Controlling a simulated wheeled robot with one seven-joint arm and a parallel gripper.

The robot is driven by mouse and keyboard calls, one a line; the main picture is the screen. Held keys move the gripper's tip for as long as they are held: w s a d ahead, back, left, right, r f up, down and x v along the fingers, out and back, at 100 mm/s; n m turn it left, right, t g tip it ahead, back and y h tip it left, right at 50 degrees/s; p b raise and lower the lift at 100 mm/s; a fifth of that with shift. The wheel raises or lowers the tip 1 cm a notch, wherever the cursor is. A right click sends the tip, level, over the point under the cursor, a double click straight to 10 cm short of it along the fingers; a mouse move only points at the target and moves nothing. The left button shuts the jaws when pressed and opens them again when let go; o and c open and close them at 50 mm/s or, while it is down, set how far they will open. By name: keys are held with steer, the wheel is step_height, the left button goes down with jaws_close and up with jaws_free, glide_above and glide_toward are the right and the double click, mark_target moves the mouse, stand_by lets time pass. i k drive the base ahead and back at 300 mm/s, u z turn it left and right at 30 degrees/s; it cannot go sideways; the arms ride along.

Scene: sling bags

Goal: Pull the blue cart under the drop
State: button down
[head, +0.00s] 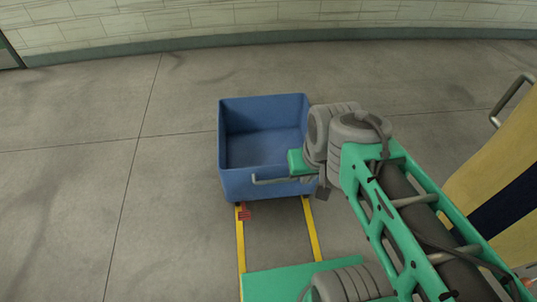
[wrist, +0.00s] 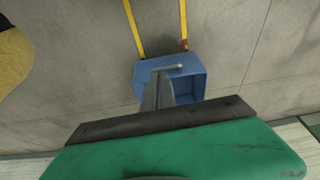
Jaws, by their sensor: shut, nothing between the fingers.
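The blue cart (head: 238,184) is an empty open box on the floor, with a grey bar handle (head: 275,181) on its near side. It stands at the far end of two yellow floor lines. In the wrist view, the cart (wrist: 195,78) shows beyond my gripper (wrist: 159,82). My gripper's grey fingers are shut and empty. They overlap the cart and lie close to its handle (wrist: 170,67) in that view; I cannot tell whether they touch it. In the head view, my arm hides most of the gripper at the cart's right side. I cannot identify the drop.
Two yellow lines (head: 312,230) run from the cart towards me, with a red mark (head: 244,214) by the left one. A yellow and dark panel (head: 500,185) with a metal bar stands at right. Floor left of the cart is clear. A pale block wall (head: 200,20) is behind.

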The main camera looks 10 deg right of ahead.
mark_target(268, 151)
steer(key=k, duration=1.3)
steer(key=u, duration=0.5)
steer(key=i, duration=0.65)
steer(key=u, duration=0.45)
steer(key=i, duration=1.15)
steer(key=z, duration=0.45)
